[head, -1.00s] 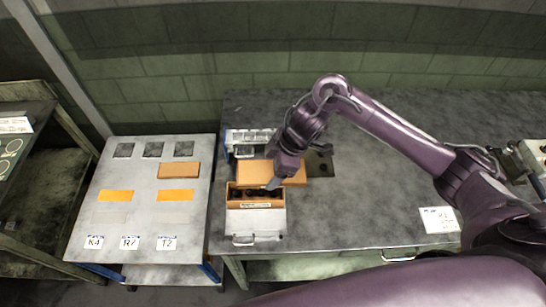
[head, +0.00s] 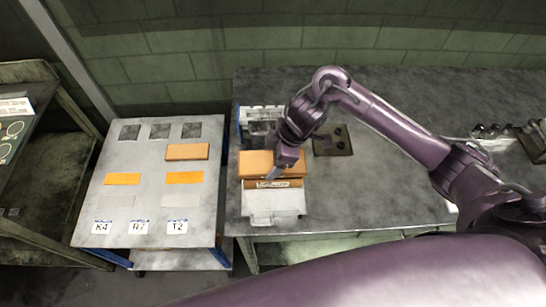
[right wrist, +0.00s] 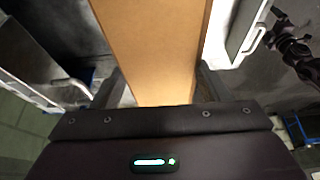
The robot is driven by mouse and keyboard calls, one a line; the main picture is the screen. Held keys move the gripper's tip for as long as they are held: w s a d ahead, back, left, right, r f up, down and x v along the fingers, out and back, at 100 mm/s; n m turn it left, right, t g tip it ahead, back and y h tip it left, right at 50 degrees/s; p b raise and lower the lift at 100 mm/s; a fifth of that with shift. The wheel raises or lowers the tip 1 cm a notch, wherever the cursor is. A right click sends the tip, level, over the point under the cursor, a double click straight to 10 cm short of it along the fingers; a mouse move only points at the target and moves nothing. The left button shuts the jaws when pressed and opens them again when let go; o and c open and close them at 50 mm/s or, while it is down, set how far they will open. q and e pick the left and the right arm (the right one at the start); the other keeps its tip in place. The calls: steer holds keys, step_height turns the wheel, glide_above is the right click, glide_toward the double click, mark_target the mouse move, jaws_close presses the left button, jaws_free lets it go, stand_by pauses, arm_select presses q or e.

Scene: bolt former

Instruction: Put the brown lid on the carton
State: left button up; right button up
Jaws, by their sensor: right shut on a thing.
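The brown lid (head: 256,163) lies level over the carton, and it fills the middle of the right wrist view (right wrist: 152,45). My right gripper (head: 271,177) is shut on the lid, with one finger on each side of it. The carton (head: 292,184) shows only as a narrow brown front strip with a white label, just below the lid's near edge. The carton's inside is hidden. I cannot tell whether the lid touches the carton's rim or hangs slightly above it. My left gripper is out of view.
A white tray with a handle (head: 274,203) stands in front of the carton. A side table (head: 150,218) at left bears another brown box (head: 187,152), orange patches and cards. The bench's right is mostly clear.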

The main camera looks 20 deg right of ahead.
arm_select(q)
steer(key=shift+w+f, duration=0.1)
arm_select(e)
steer(key=shift+d+f, duration=0.1)
arm_select(q)
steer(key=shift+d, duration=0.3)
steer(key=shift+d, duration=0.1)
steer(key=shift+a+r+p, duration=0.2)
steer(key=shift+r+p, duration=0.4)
steer(key=shift+p, duration=0.05)
stand_by(0.6)
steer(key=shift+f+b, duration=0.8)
arm_select(e)
steer(key=shift+f, duration=1.3)
steer(key=o, duration=1)
steer(key=shift+r, duration=0.1)
